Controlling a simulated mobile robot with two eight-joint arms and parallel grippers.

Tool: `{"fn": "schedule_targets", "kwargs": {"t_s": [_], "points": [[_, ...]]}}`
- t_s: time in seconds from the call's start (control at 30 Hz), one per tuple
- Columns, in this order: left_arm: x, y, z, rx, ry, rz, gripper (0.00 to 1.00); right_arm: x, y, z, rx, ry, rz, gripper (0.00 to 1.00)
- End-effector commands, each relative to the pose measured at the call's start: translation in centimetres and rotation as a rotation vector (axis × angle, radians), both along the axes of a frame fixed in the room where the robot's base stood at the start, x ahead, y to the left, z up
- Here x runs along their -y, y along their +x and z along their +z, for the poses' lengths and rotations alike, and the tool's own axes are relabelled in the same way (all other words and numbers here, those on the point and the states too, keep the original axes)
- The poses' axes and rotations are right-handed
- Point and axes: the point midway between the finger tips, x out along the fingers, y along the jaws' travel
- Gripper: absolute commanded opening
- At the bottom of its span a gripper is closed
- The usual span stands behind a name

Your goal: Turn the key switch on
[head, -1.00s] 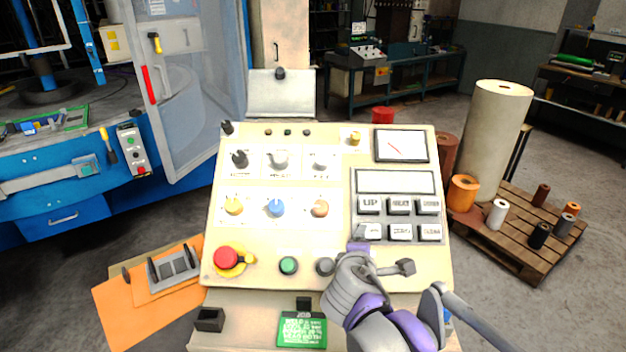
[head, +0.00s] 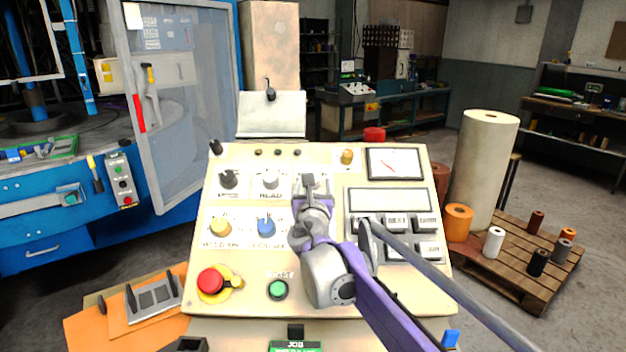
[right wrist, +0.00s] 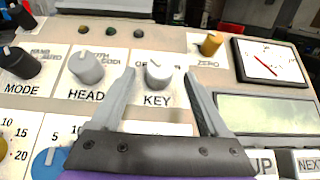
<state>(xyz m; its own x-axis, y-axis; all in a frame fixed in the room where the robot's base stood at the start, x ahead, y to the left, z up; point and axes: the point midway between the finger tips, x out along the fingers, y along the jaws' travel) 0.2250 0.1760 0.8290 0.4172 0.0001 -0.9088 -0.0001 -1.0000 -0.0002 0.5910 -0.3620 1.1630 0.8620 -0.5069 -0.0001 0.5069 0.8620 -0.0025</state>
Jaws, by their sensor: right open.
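The key switch (right wrist: 158,76) is a light grey knob above the printed word KEY on the cream control panel (head: 245,168). In the right wrist view it shows between and beyond the two fingers of my right gripper (right wrist: 160,82). The fingers are open, one on each side of the knob, and I see no clear contact. In the head view my right gripper (head: 309,182) covers the key switch's place on the panel. My left gripper is not in view.
The HEAD knob (right wrist: 86,67) and MODE knob (right wrist: 19,62) are left of the key switch, the yellow ZERO knob (right wrist: 211,44) right. A red emergency button (head: 210,281) and green button (head: 278,290) sit lower. A dial gauge (head: 394,163) is at upper right.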

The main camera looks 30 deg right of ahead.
Motion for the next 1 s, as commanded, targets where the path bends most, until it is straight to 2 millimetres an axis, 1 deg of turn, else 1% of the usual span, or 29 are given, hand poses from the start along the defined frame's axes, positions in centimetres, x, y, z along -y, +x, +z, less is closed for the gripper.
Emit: {"fn": "schedule_targets", "kwargs": {"t_s": [0.03, 0.1, 0.23, 0.4, 0.6, 0.63, 0.77, 0.8, 0.87, 0.9, 0.97, 1.0], "points": [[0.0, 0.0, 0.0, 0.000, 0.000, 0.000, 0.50, 0.6, 0.9, 0.0, 0.000, 0.000, -0.002, 0.78], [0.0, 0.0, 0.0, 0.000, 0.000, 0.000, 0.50, 1.1, 1.7, 0.0, 0.001, 0.001, -0.002, 0.78], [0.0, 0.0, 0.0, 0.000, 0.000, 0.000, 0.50, 1.8, 2.9, 0.0, 0.001, 0.001, -0.001, 0.78], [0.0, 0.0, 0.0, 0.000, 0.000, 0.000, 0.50, 2.1, 3.5, 0.0, 0.001, 0.002, 0.000, 0.78], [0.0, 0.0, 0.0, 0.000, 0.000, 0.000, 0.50, 2.1, 3.5, 0.0, 0.001, 0.002, 0.000, 0.78], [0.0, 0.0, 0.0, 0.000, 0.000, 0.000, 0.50, 2.1, 3.5, 0.0, 0.001, 0.002, 0.000, 0.76], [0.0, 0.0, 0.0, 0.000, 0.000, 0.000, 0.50, 2.1, 3.5, 0.0, 0.001, 0.002, -0.001, 0.53], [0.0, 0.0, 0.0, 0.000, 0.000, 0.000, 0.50, 2.1, 3.5, 0.0, 0.002, 0.003, -0.001, 0.46], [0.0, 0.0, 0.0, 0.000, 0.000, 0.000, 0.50, 2.1, 3.5, 0.0, 0.001, 0.002, -0.001, 0.35], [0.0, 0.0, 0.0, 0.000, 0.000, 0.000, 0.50, 2.1, 3.4, 0.0, 0.002, 0.003, -0.001, 0.28], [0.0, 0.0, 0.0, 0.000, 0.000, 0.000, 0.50, 2.1, 3.4, 0.0, 0.002, 0.003, -0.001, 0.17], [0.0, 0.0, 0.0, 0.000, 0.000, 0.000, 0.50, 2.1, 3.4, 0.0, 0.002, 0.003, -0.001, 0.10]]}}
